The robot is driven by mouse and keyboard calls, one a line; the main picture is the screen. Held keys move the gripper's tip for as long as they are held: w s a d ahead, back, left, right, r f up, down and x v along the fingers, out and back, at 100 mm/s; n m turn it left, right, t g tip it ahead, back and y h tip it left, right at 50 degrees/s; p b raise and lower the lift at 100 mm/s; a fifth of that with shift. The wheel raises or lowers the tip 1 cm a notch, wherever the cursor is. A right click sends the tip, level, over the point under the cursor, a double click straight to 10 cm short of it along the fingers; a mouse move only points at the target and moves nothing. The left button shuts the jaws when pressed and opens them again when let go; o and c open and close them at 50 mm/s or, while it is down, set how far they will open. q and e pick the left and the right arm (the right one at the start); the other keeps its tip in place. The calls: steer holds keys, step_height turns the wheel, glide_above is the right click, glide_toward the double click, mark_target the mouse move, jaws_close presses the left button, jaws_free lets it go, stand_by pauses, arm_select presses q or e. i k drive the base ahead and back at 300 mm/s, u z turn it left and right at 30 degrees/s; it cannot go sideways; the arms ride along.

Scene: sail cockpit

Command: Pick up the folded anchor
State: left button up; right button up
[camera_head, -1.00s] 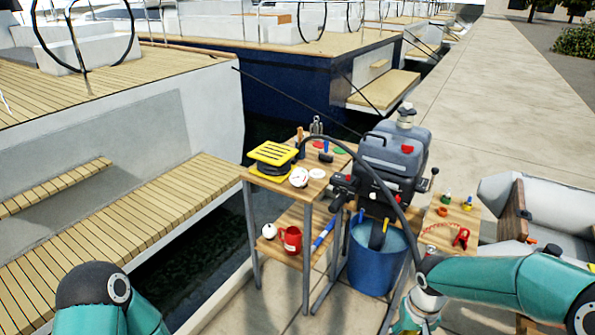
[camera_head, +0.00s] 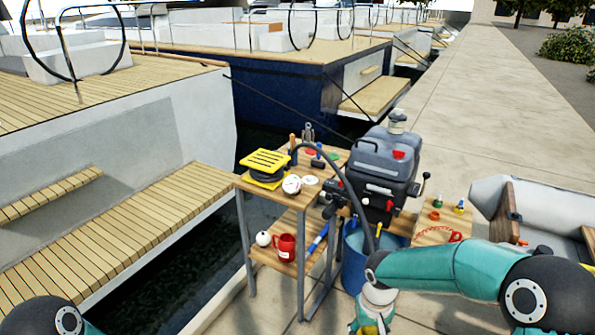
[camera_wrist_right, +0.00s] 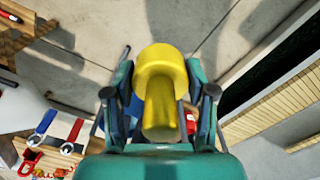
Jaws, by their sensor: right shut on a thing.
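A small grey upright thing (camera_head: 307,132) that looks like the folded anchor stands at the back of the wooden two-level stand (camera_head: 288,200); it is small and its details are unclear. My right gripper (camera_head: 371,325) is low at the bottom of the head view, in front of the blue bucket and well away from the grey thing. In the right wrist view my right gripper (camera_wrist_right: 160,112) is shut on a yellow thing (camera_wrist_right: 165,75) with a round end and a narrower body. My left arm shows only at the bottom left; its gripper is out of view.
A yellow reel (camera_head: 265,163) and a white round thing (camera_head: 292,185) lie on the stand's top. A red mug (camera_head: 285,247) is on its lower shelf. A grey outboard engine (camera_head: 385,165) stands right of it, above the blue bucket (camera_head: 354,268). A small table (camera_head: 428,238) is further right.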

mark_target(307, 129)
steer(key=u, duration=0.05)
steer(key=i, duration=1.15)
steer(key=z, duration=0.1)
